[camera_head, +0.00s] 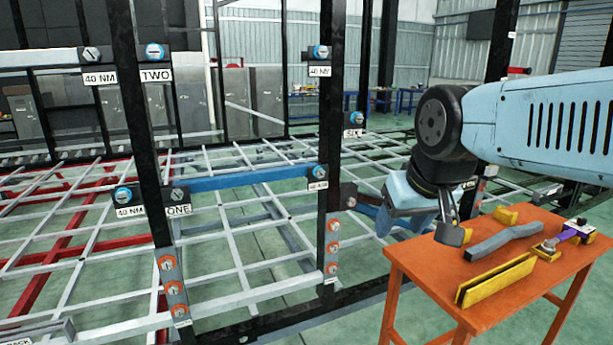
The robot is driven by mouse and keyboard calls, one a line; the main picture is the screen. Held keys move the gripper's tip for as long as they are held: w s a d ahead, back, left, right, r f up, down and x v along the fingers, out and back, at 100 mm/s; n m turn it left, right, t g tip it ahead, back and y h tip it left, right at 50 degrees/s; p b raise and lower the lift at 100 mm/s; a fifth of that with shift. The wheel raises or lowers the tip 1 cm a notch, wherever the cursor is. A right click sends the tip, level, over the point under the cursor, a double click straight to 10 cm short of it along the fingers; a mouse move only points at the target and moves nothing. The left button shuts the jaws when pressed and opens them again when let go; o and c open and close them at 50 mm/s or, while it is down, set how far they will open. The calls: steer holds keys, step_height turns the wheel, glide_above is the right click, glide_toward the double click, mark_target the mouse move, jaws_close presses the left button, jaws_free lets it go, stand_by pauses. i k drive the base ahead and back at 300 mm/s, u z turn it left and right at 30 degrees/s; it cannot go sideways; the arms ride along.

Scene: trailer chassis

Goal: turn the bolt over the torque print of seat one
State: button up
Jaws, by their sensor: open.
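The seat-one plate is on the left black post, with a "40 NM" print (130,212) on its left and a "ONE" print (178,210) on its right. A bolt with a blue ring (123,195) sits just above the 40 NM print. A grey slotted bolt (178,194) sits above the ONE print. My gripper (450,232) is open, far to the right, above the left end of the orange table. It is apart from both bolts. Its fingers are partly hidden, and I see nothing held in them.
The orange table (425,274) carries a grey tool (503,241), a yellow holder (495,280) and a purple-handled tool (576,231). A blue crossbar (250,177) and black posts stand between my gripper and seat one. Seat two's plate (155,75) is above. Orange-ringed bolts (168,263) are below.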

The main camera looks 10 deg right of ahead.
mark_target(319, 171)
steer(key=z, duration=0.65)
steer(key=k, duration=1.15)
steer(key=u, duration=0.55)
steer(key=i, duration=1)
